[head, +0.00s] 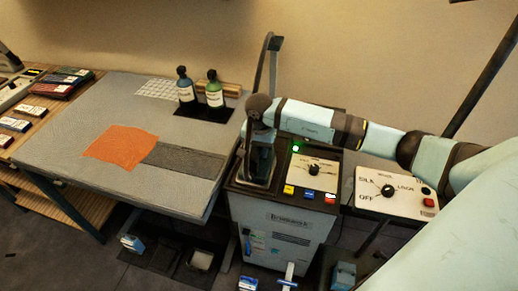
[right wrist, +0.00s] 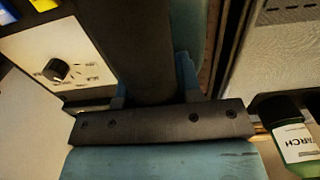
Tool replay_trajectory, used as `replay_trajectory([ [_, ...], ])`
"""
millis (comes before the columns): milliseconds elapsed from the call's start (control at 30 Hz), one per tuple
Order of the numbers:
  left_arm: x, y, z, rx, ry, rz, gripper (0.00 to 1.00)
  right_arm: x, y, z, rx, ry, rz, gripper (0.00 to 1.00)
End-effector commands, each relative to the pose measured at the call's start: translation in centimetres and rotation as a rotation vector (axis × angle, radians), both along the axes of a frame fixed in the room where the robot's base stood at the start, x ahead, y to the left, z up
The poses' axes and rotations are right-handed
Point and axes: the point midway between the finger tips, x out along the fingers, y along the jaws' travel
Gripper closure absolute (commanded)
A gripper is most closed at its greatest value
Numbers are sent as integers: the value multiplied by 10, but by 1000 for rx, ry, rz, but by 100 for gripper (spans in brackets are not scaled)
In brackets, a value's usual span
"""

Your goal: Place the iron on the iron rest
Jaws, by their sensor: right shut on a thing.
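The iron (head: 258,165), a dark grey shape, is at the left of the boiler unit's top, directly below my right gripper (head: 256,125). In the right wrist view a thick dark bar (right wrist: 138,45), apparently the iron's handle, runs between the bluish fingers of my right gripper (right wrist: 155,90), which is shut on it. The iron rest cannot be made out clearly; the iron and my wrist cover that spot. I cannot tell whether the iron touches the surface under it. My left gripper is in neither view.
The boiler unit (head: 282,222) has a dial panel and green light. Another dial box (head: 394,191) stands right. The grey table (head: 70,125) at left holds an orange cloth (head: 121,147), a dark strip (head: 188,160) and two bottles (head: 214,94). A curved pole (head: 264,62) rises behind my wrist.

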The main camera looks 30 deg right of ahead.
Motion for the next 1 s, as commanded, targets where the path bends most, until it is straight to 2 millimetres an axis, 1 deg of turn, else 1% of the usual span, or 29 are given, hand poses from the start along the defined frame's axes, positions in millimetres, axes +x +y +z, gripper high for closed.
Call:
replay_trajectory([
  [33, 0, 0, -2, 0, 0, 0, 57, 0, 0, -2, 0, 0, 0, 66],
  [133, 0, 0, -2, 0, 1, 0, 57, 0, 0, -1, 0, 0, 0, 43],
  [400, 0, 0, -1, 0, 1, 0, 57, 0, 0, 0, 0, 0, 0, 42],
  [500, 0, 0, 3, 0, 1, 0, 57, 0, 0, 4, 0, 0, 0, 42],
  [533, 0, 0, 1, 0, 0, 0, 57, 1, 0, 6, 0, -1, 0, 42],
  [667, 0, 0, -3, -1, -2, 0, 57, 1, -1, 28, -1, -5, 1, 42],
  [900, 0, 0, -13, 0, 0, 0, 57, 1, -1, 81, -2, -4, 1, 42],
  [1000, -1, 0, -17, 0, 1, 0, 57, 1, -1, 99, -1, -3, 0, 42],
])
